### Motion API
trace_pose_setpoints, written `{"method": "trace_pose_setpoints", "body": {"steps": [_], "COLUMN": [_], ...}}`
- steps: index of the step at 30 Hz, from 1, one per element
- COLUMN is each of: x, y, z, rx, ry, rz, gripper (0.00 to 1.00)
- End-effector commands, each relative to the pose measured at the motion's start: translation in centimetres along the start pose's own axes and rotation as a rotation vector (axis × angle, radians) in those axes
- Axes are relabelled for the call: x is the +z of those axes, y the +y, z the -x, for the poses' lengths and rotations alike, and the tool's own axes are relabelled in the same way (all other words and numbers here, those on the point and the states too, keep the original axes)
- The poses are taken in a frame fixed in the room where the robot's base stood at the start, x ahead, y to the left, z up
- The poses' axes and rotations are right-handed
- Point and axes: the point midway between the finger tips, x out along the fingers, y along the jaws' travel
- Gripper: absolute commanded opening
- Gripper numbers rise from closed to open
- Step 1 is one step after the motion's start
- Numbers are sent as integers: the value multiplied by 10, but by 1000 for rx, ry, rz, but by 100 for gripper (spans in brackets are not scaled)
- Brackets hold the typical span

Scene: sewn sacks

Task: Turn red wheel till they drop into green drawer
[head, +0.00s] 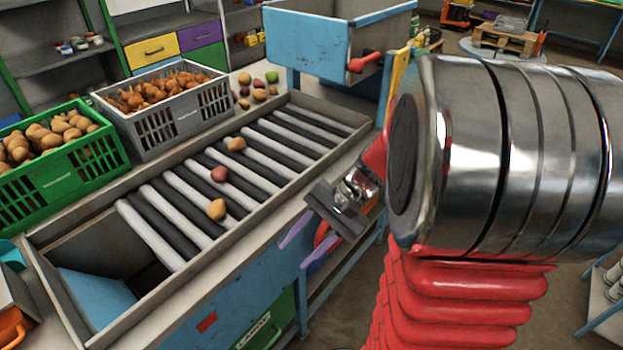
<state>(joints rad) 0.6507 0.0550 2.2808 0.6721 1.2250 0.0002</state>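A roller bed (250,168) carries three potato-like pieces: a yellow one (216,209), a reddish one (218,174) and an orange-brown one (236,144). A red part (322,233) shows behind my gripper at the table's front side; I cannot tell if it is the red wheel. A red handle (365,62) sits on the blue hopper. The green drawer (268,322) is under the table front, its label partly readable. My gripper (293,257) has its purple fingers spread apart, in front of the blue side panel. Whether it touches the red part cannot be told.
A green crate (60,185) and a grey crate (170,128), both full of produce, stand behind the bed. Several loose pieces (258,94) lie near the blue hopper (310,45). An open chute (95,290) is at the bed's left end.

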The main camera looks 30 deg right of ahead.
Motion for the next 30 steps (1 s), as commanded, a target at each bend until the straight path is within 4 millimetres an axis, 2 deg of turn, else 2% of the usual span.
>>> {"method": "trace_pose_setpoints", "body": {"steps": [11,17,23,30], "x": [-74,-117,-161,-212], "y": [20,40,70,122], "z": [11,23,36,53], "rx": [-310,-500,-706,-971], "ry": [-147,-206,-252,-288], "rz": [-349,-514,-668,-833], "gripper": [40,40,40,40]}}
